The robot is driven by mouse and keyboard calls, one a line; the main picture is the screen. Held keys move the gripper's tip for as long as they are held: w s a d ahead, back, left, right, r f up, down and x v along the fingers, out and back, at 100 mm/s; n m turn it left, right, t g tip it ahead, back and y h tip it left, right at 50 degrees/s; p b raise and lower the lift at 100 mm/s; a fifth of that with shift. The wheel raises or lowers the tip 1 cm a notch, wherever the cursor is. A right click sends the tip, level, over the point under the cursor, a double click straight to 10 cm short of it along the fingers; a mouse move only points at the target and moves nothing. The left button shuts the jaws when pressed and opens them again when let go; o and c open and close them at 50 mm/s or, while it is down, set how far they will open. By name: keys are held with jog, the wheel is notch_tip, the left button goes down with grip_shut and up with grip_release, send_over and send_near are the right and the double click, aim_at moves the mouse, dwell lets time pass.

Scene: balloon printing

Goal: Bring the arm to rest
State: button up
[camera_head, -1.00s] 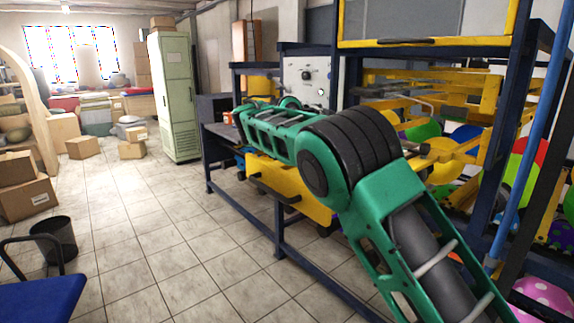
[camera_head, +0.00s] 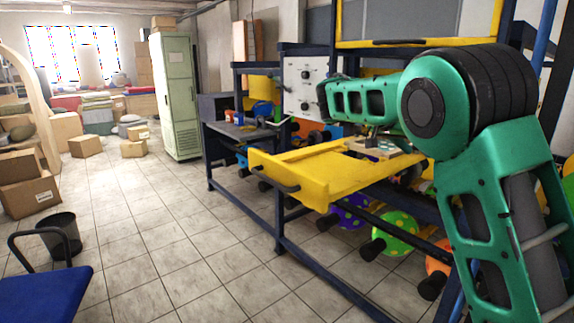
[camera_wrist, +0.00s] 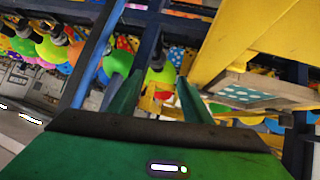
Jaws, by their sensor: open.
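My arm (camera_head: 365,98) is raised at the right of the head view, its green elbow above the machine and its far link pointing left. My gripper (camera_wrist: 157,92) shows in the wrist view as two green fingers set apart with nothing between them. Balloons and dark bars show beyond the fingers. I cannot make out the fingertips in the head view.
A yellow tray (camera_head: 290,178) juts out of the blue-framed machine, with a wooden-edged piece on it; a dotted plate (camera_wrist: 245,92) shows in the wrist view. Dotted balloons (camera_head: 393,228) hang below. A blue chair (camera_head: 45,297) stands front left.

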jog(key=s+d+f+n+g+y, duration=0.15)
jog(key=s+d+f, duration=0.25)
jog(key=s+d, duration=0.5)
jog(key=s+d+f+n+g+y, duration=0.1)
jog(key=s+d+f+y, duration=0.3)
jog(key=s, duration=0.8)
jog(key=s+a+f+y, duration=0.1)
jog(key=s+a+f, duration=0.2)
jog(key=s, duration=0.6)
jog(key=s+a+f+n+g+y, duration=0.1)
jog(key=s+a+f+y, duration=0.1)
jog(key=s, duration=0.7)
jog(key=s+a+f+n+y, duration=0.1)
jog(key=s+a+f, duration=0.2)
jog(key=s+f, duration=0.3)
jog(key=s, duration=0.3)
jog(key=shift+s+a, duration=0.25)
jog(key=shift+a, duration=0.15)
jog(key=shift+n+y, duration=0.25)
